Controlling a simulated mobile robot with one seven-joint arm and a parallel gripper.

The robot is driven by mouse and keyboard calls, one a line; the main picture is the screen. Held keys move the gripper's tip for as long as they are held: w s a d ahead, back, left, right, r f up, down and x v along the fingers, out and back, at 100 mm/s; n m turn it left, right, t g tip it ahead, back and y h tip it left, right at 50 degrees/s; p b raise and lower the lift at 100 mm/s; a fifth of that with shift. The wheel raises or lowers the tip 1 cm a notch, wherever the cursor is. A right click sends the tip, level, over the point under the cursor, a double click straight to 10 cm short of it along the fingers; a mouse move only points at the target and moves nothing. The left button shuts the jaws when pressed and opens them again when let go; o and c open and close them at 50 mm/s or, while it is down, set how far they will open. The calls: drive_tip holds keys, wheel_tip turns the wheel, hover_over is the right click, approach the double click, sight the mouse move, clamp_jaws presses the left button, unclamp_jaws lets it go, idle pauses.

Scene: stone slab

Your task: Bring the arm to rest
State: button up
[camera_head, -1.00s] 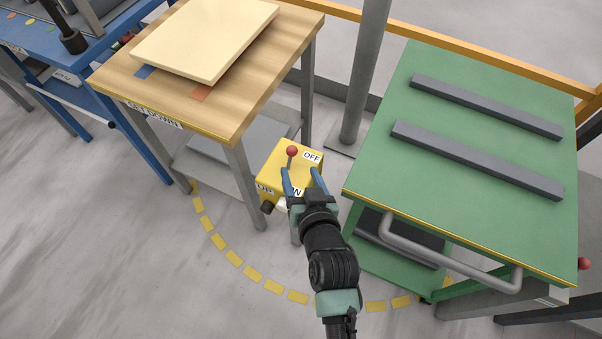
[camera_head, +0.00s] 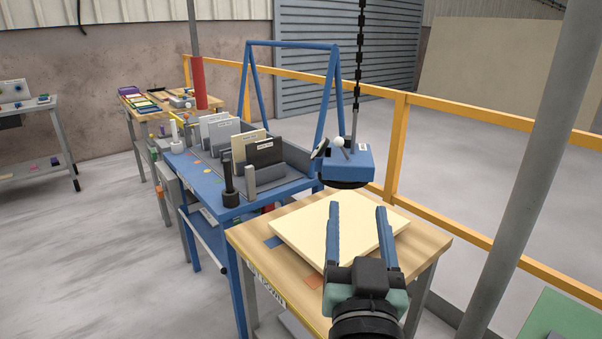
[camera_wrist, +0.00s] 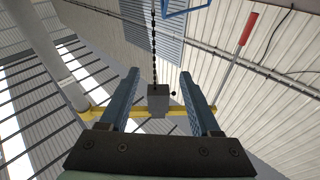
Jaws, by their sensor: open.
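My gripper (camera_head: 360,235) points up and forward in the head view, with its two blue fingers spread apart and nothing between them. Behind the fingers, the cream slab (camera_head: 338,226) lies on the wooden-topped table (camera_head: 258,243). In the wrist view my gripper (camera_wrist: 160,90) is also open and empty. That view looks up toward the walls and roof. A grey hanging block (camera_wrist: 158,97) on a chain shows between the fingers there, farther off.
A blue lifting device (camera_head: 348,165) hangs on a chain above the slab's far side. A blue bench (camera_head: 205,190) with upright plates stands to the left. A yellow rail (camera_head: 400,140) runs behind, and a grey post (camera_head: 535,165) stands at right. A green surface (camera_head: 562,325) shows at lower right.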

drive_tip(key=s+a+r+n+t+y, duration=0.1)
drive_tip(key=s+a+r+t, duration=0.15)
drive_tip(key=s+r, duration=0.45)
drive_tip(key=s+a+r+t, duration=0.2)
drive_tip(key=a+r, duration=0.1)
drive_tip(key=r, duration=0.8)
drive_tip(key=s+a+r+n+t+y, duration=0.1)
drive_tip(key=s+a+r+t, duration=0.1)
drive_tip(key=s+r, duration=0.5)
wheel_tip(320, 180, up, 14)
drive_tip(key=w+p, duration=0.2)
drive_tip(key=p, duration=1.1)
drive_tip(key=shift+w+r, duration=0.25)
drive_tip(key=shift+w, duration=0.15)
